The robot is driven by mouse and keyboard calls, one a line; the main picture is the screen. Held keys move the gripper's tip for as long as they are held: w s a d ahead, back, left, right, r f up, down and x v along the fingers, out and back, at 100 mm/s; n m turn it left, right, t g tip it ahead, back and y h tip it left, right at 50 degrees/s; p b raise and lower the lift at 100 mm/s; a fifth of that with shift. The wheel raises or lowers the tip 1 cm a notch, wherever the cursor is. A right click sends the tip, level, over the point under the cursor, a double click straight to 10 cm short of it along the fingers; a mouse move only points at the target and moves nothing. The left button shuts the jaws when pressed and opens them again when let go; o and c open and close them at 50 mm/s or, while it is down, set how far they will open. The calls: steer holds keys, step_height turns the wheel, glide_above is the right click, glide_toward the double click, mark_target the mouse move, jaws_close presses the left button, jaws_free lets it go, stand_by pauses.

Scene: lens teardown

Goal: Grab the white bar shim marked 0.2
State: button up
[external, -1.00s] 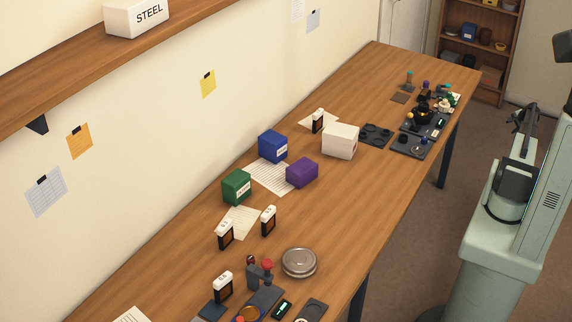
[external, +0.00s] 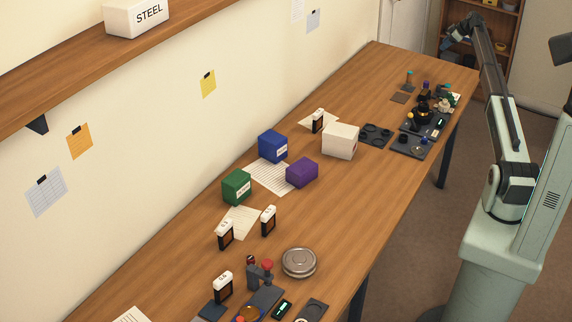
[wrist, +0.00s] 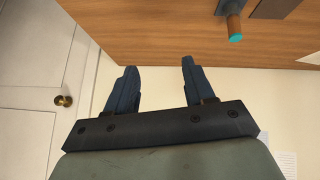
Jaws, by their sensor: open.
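Several small white-topped pieces with dark frames stand on the table in the external view. One (external: 225,233) and another (external: 268,220) are near the green box, one (external: 223,287) is at the front, and one (external: 317,121) is beside the white box. Their markings are too small to read surely, so I cannot tell which is 0.2. My gripper (wrist: 158,64) is open and empty in the wrist view, its two dark blue fingers apart near the table edge. It is far from all these pieces.
Green (external: 237,187), blue (external: 272,146), purple (external: 302,172) and white (external: 340,141) boxes stand mid-table. A round metal tin (external: 299,262) sits near the front. Dark trays with parts (external: 411,146) crowd the far end. A teal-tipped post (wrist: 235,28) shows in the wrist view.

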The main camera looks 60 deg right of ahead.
steer(key=w+a+n+g+y, duration=0.2)
steer(key=w+a+n, duration=0.2)
steer(key=w+a, duration=0.95)
steer(key=n+g, duration=0.6)
steer(key=n, duration=0.6)
glide_toward(318, 111)
steer(key=shift+s+a+h, duration=0.2)
steer(key=shift+s+h, duration=0.05)
steer(key=shift+h, duration=0.15)
step_height(318, 111, down, 8)
steer(key=shift+r, duration=0.2)
steer(key=shift+a+f, duration=0.2)
steer(key=shift+f, duration=2.45)
